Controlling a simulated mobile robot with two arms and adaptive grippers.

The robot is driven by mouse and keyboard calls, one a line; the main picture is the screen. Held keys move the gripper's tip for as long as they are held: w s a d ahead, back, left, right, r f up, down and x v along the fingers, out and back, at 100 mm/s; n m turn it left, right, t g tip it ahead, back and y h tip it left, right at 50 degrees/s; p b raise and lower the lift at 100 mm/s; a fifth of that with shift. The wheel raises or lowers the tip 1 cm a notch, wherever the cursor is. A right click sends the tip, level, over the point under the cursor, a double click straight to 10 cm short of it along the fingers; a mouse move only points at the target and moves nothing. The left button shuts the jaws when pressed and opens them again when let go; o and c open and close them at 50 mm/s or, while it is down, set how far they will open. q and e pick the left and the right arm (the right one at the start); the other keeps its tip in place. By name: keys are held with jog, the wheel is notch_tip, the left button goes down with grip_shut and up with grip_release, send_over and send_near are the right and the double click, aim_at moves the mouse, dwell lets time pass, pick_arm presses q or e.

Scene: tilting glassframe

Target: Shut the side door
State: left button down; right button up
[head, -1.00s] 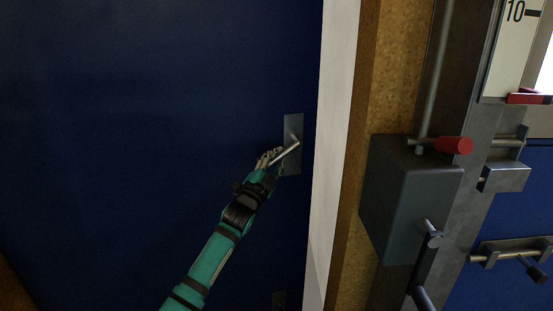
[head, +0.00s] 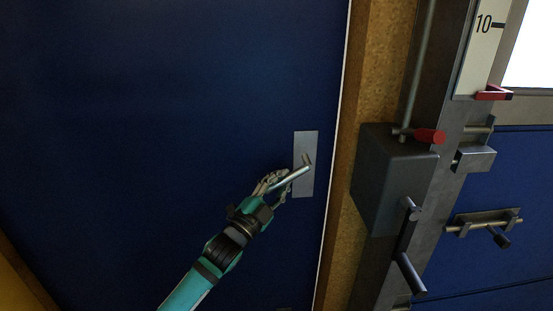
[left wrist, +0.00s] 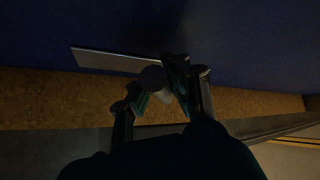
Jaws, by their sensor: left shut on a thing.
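The dark blue side door (head: 180,90) fills the left of the head view. Its right edge is close to the wooden frame (head: 375,90), with only a thin pale strip showing between them. A lever handle (head: 296,174) sits on a metal plate (head: 306,145) near that edge. My left gripper (head: 276,184) is shut on the lever, near its free end. The left wrist view shows the fingers (left wrist: 160,85) around the rounded handle end (left wrist: 152,78), with the plate (left wrist: 110,60) behind. My right gripper is not in view.
A grey box (head: 390,180) with a red-tipped lever (head: 430,136) and a crank (head: 408,240) stands right of the frame. Beyond are a sliding bolt (head: 485,222) on a blue panel and a scale marked 10 (head: 484,40).

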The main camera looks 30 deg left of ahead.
pick_arm(q)
jog(key=s+d, duration=0.1)
jog(key=s+d+f+h, duration=0.1)
jog(key=shift+s+f+m, duration=0.1)
jog(key=shift+s+m, duration=0.2)
jog(key=shift+s, duration=0.05)
jog(key=c, duration=1.6)
grip_release()
jog(key=shift+s+d, duration=0.1)
jog(key=shift+s, duration=0.1)
jog(key=shift+o, duration=1)
jog(key=shift+s+d+r, duration=0.1)
jog(key=shift+r, duration=0.2)
jog(key=shift+o, duration=0.9)
jog(key=shift+s+d+r, duration=0.1)
jog(key=shift+s+r, duration=0.05)
jog(key=shift+s, duration=0.05)
jog(key=v, duration=1.1)
jog(key=shift+s+a, duration=0.25)
jog(key=shift+s, duration=0.15)
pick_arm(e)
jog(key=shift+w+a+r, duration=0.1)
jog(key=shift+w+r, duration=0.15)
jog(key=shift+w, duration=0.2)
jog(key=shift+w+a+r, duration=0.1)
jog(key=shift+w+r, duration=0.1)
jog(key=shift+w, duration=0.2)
